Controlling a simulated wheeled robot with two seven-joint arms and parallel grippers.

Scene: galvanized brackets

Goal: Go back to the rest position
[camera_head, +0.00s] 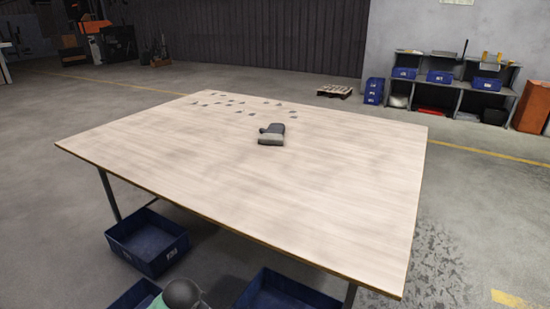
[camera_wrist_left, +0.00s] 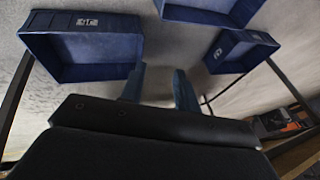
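Several small grey galvanized brackets (camera_head: 228,101) lie scattered on the far left part of the wooden table (camera_head: 330,190). In the left wrist view, my left gripper (camera_wrist_left: 158,90) shows two bluish fingers standing apart with nothing between them. It is open and empty, with grey floor and blue bins beyond it. Neither gripper can be made out in the head view, and my right gripper is not in view.
A grey glove-like object (camera_head: 271,134) lies near the table's middle; the near tabletop is clear. Blue bins stand on the floor by the near edge, one at left (camera_head: 147,241), another lower right (camera_head: 285,290). A shelf (camera_head: 450,85) stands at back right.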

